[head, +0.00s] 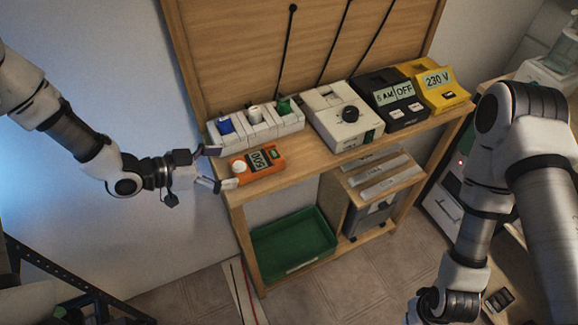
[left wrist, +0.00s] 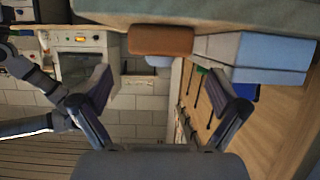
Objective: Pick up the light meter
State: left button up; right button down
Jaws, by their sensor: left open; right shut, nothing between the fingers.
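The light meter is an orange box (head: 262,163) with a grey display and a white dome at its left end. It lies at the left front of the wooden bench top. My left gripper (head: 219,167) is open just left of the meter, its two fingers apart and facing the dome end. In the left wrist view the meter (left wrist: 160,40) is ahead of the open fingers (left wrist: 162,82), with nothing between them. My right arm is at the lower right of the head view; its fingers are not visible.
White switch blocks (head: 254,124) stand close behind the meter. A white dial box (head: 340,116), a black unit (head: 388,98) and a yellow unit (head: 435,87) stand farther right. A green tray (head: 293,245) is below. The bench front right of the meter is clear.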

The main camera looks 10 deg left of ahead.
aim_at(256, 161)
pick_arm(q)
jog(key=shift+w+d+r+m, duration=0.15)
jog(key=shift+w+d+m, duration=0.05)
jog(key=shift+d+m, duration=0.1)
jog(key=p+x, duration=0.2)
jog(key=x, duration=0.5)
jog(key=shift+d+r, duration=0.15)
jog(key=shift+d, duration=0.1)
jog(key=shift+w+d, duration=0.1)
jog(key=shift+w, duration=0.05)
jog(key=c, duration=1.4)
pick_arm(e)
jog(key=shift+s+d+r+m, duration=0.1)
jog(key=shift+s+r+m, duration=0.1)
jog(key=shift+r, duration=0.2)
jog(key=shift+s+r+m, duration=0.15)
jog(key=shift+r+m, duration=0.05)
jog(key=shift+r, duration=0.15)
